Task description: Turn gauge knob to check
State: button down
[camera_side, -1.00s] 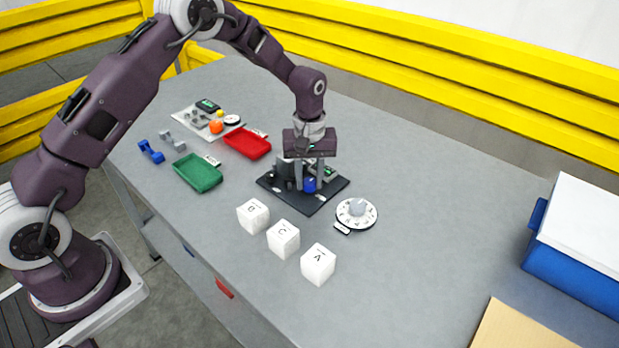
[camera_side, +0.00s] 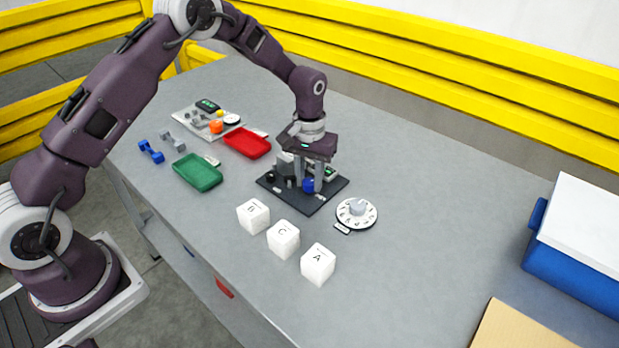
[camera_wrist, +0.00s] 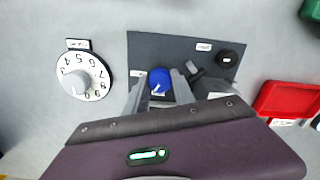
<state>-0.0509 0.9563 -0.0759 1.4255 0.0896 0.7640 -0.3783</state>
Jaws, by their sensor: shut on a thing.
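The gauge is a dark base plate (camera_side: 297,204) with grey blocks and a small display (camera_side: 330,172) on it. Its blue knob (camera_side: 309,185) sits near the plate's front right part. My gripper (camera_side: 313,185) points down over the plate and is shut on the blue knob. In the wrist view the blue knob (camera_wrist: 159,80), with a white pointer line, lies between the two grey fingers (camera_wrist: 160,90). The gripper body hides part of the gauge there.
A white numbered dial (camera_side: 356,213) lies right of the plate. White lettered cubes B (camera_side: 253,215), C (camera_side: 283,239) and A (camera_side: 318,264) stand in front. Green tray (camera_side: 198,172), red tray (camera_side: 247,143) and blue bin (camera_side: 570,260) are apart. The table's right middle is clear.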

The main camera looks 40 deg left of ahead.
jog(key=m, duration=0.6)
jog(key=shift+r, duration=0.1)
jog(key=m, duration=0.6)
jog(key=shift+m, duration=0.4)
dwell(0.3)
jog(key=c, duration=1.1)
grip_release()
jog(key=shift+o, duration=0.2)
